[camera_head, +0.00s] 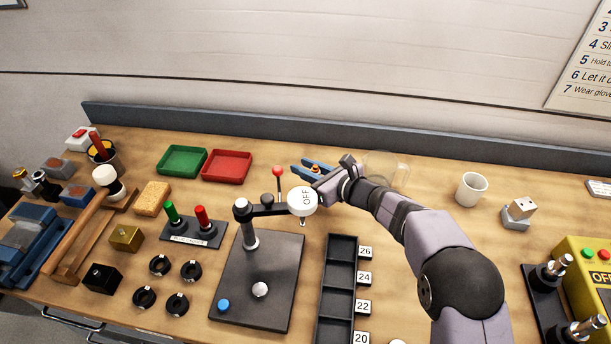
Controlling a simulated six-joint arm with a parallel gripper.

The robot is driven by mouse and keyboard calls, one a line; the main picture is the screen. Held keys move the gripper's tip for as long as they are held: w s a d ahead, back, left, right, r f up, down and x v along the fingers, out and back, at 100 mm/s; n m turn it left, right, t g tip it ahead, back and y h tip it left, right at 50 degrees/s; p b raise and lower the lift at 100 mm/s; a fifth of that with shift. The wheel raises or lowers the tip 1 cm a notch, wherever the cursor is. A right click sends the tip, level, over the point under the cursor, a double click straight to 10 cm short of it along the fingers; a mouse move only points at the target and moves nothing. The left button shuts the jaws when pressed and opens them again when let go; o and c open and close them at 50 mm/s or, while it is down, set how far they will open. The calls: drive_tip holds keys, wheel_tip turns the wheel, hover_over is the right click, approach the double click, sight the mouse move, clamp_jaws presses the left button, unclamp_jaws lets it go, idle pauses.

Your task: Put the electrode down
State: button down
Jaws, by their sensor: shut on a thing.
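The electrode's white round head (302,201), marked OFF, is at the end of a dark arm on an upright metal post (249,228). A small metal tip shows under the head, above the back right part of the dark base plate (235,284). My gripper (321,189) comes from the right and is shut at the right side of the head. The head hides part of the hold.
A red-topped lever (278,172) rises behind the electrode arm. Green (182,160) and red (227,165) trays lie at the back. A black compartment rack (337,270) with number labels is right of the plate. A clear glass dish (390,165) stands close behind my arm.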

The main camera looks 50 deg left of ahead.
drive_tip(key=shift+f+p, duration=0.45)
drive_tip(key=shift+f, duration=1.15)
drive_tip(key=shift+f, duration=0.2)
drive_tip(key=c, duration=1.6)
unclamp_jaws()
drive_tip(key=shift+o, duration=0.2)
drive_tip(key=shift+d+r, duration=0.1)
drive_tip(key=shift+r, duration=0.1)
drive_tip(key=b+v, duration=0.3)
drive_tip(key=v, duration=0.9)
drive_tip(key=shift+f+b, duration=0.1)
drive_tip(key=shift+b, duration=0.3)
